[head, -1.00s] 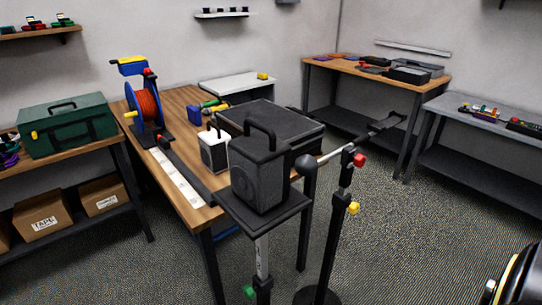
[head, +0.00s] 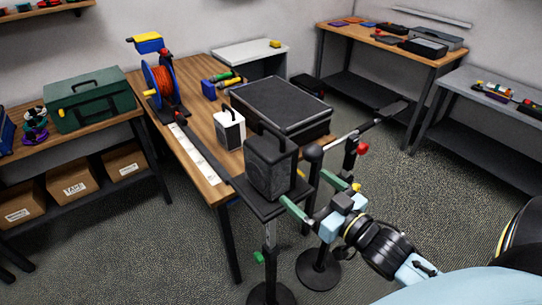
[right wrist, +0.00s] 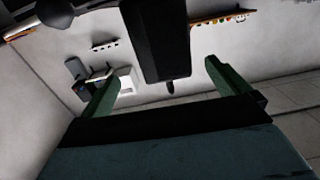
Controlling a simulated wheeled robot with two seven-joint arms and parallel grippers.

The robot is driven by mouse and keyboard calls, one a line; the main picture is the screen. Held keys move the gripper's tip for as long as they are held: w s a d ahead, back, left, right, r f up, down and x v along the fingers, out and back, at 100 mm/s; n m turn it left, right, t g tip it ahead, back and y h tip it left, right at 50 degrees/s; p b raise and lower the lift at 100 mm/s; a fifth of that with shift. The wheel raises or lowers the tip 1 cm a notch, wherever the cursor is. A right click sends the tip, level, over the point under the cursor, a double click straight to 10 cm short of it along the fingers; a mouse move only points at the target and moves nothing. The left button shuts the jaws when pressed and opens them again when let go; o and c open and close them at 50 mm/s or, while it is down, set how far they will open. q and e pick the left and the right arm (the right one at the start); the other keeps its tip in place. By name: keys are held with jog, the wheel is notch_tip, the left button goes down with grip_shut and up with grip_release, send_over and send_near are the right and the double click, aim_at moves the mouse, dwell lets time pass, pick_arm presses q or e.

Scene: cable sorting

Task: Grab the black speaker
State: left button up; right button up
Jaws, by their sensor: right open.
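The black speaker (head: 270,165), a dark box with a round grille and a top handle, stands upright on a small black stand plate (head: 268,208) at the front end of the wooden table. My right gripper (head: 304,187) comes from the lower right with its two green fingers spread and empty. It is beside the speaker's right side; contact cannot be told from the head view. In the right wrist view a dark block, apparently the speaker (right wrist: 160,40), shows beyond and between the open fingers (right wrist: 165,78). My left gripper is not in view.
An orange cable reel (head: 163,85) is farther back.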

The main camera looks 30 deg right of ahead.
aim_at(286, 167)
jog(key=w, duration=0.2)
jog(key=w+r, duration=0.1)
jog(key=w, duration=0.1)
jog(key=w+a, duration=0.1)
jog(key=w, duration=0.1)
jog(key=shift+w+r, duration=0.25)
jog(key=shift+w, duration=0.1)
jog(key=shift+w+a+p, duration=0.15)
jog(key=shift+w+p, duration=0.05)
jog(key=shift+w, duration=0.9)
jog(key=shift+w+a+p, duration=0.2)
jog(key=shift+w+p, duration=0.05)
jog(key=shift+w, duration=0.85)
jog(key=shift+w+a+p, duration=0.15)
jog(key=shift+w+p, duration=0.05)
jog(key=shift+w, duration=0.9)
jog(key=c, duration=1.6)
jog(key=shift+r, duration=0.25)
